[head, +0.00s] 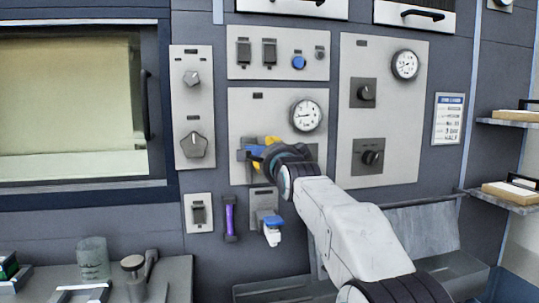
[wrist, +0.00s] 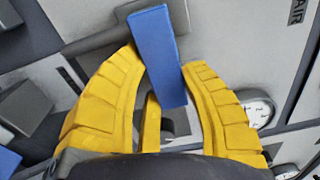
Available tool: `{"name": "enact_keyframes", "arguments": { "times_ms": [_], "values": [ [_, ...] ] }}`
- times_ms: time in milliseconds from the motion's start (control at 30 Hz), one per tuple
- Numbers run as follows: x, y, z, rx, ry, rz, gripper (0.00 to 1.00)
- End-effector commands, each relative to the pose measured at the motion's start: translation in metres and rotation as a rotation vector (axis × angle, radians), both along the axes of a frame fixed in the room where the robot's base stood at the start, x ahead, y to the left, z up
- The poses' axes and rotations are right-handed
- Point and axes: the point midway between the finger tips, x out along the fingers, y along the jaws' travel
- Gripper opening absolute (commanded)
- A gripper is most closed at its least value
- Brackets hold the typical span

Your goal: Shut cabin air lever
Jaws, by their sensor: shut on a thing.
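The blue lever handle (wrist: 158,45) stands between the yellow fingertips of my gripper (wrist: 162,62) in the wrist view, and the fingers are closed on it. It is a flat blue bar on a grey mount. In the head view, a bit of the blue lever (head: 257,150) shows left of my gripper (head: 266,146), at the panel (head: 240,110) under a round gauge (head: 306,115). My wrist hides most of the lever's mount there.
A blue-tipped dispenser-like fitting (head: 271,228) and a purple handle (head: 230,217) sit just below my gripper. Knobs (head: 194,144) lie to the left, more knobs (head: 369,157) to the right. A glass (head: 93,259) stands on the lower left bench.

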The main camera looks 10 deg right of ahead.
Motion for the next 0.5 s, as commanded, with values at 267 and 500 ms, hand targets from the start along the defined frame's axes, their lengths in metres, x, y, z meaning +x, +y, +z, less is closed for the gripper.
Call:
{"name": "enact_keyframes", "arguments": {
  "times_ms": [267,500],
  "values": [
    [-0.0001,0.0007,0.0001,0.004,0.0,0.001,0.02],
    [0.0001,0.0005,-0.0003,0.002,0.001,0.001,0.57]
  ]
}}
